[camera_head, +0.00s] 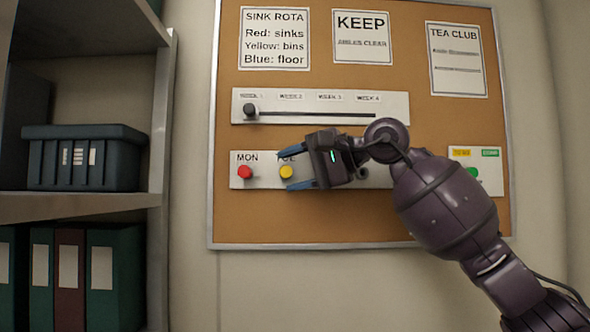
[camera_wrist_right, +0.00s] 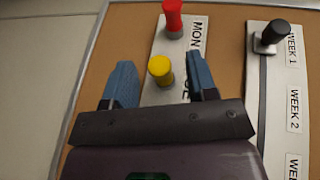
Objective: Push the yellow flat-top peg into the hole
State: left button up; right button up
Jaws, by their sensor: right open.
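The yellow flat-top peg (camera_head: 287,172) stands out from a white strip (camera_head: 263,183) on the cork board, below a partly hidden day label. It also shows in the right wrist view (camera_wrist_right: 160,68), between and a little beyond the blue fingers. My right gripper (camera_head: 290,170) is open, with one finger above the peg and one below it in the head view. I cannot tell whether a finger touches the peg. The hole around the peg's base is not visible. My left gripper is not in view.
A red peg (camera_head: 245,172) stands left of the yellow one on the same strip, under MON. Above is a slider strip (camera_head: 320,121) with a black knob (camera_head: 250,109) at its left end. A green button (camera_head: 472,172) is at right. Shelves (camera_head: 80,207) stand at left.

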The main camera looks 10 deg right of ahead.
jog(key=b+v, duration=0.2)
jog(key=v, duration=0.9)
jog(key=shift+w, duration=0.15)
